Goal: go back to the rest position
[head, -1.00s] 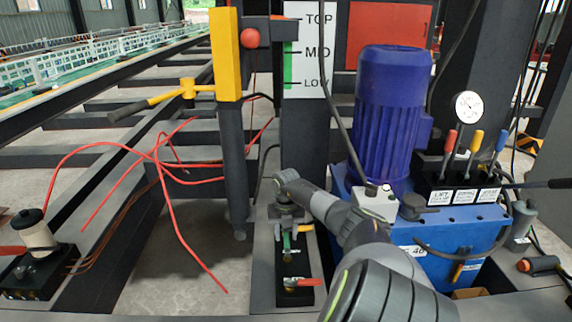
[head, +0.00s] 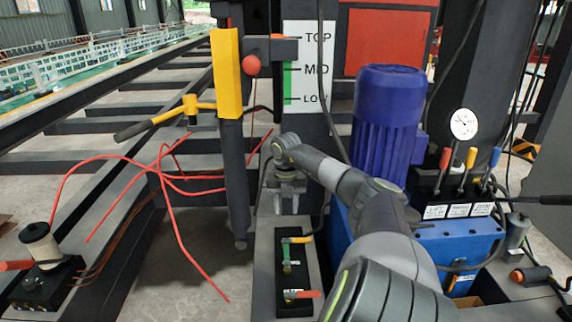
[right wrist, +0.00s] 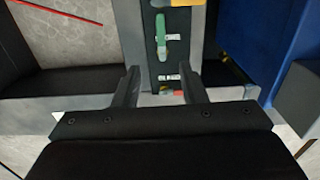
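My right gripper (head: 287,207) hangs over the back end of a black valve block (head: 290,265), above and apart from its handles. In the right wrist view its two fingers (right wrist: 160,82) are spread with nothing between them. The block carries a yellow handle (head: 298,239), a green handle (head: 287,258) and a red handle (head: 305,294). The green handle (right wrist: 160,40) shows ahead of the fingers in the right wrist view, and the red one (right wrist: 178,92) shows partly between them. My left gripper is not in view.
A dark post with a yellow sleeve (head: 227,75) and side lever (head: 160,120) stands left of my right arm. A blue motor (head: 388,120) and blue pump unit with levers (head: 465,245) stand close on its right. Red cables (head: 185,185) lie left.

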